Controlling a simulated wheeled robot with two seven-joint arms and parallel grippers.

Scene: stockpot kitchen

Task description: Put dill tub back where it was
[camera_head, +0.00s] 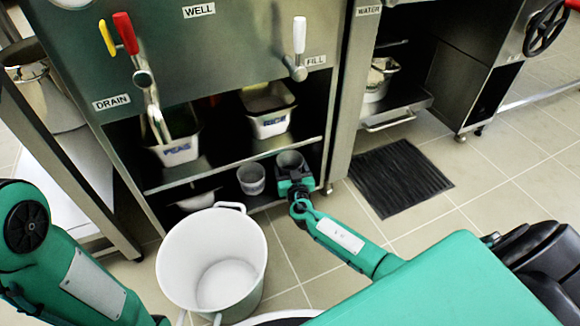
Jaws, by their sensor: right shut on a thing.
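A small grey round tub (290,160), which I take to be the dill tub, is held in my right gripper (293,177) at the right front of the open cabinet. Its label does not show, and the gripper hides its lower part. The right gripper is shut on it, with the arm reaching up from the lower right. A similar small grey tub (251,179) stands to its left at the lower shelf; its marking is too small to read. Of my left arm only links show at the lower left; its gripper is out of view.
Tubs marked PEAS (177,149) and RICE (269,122) sit on the upper shelf (225,166). A large empty white pot (213,245) stands on the floor before the cabinet. A black mat (400,178) lies to the right. A pale bowl (197,201) is low at left.

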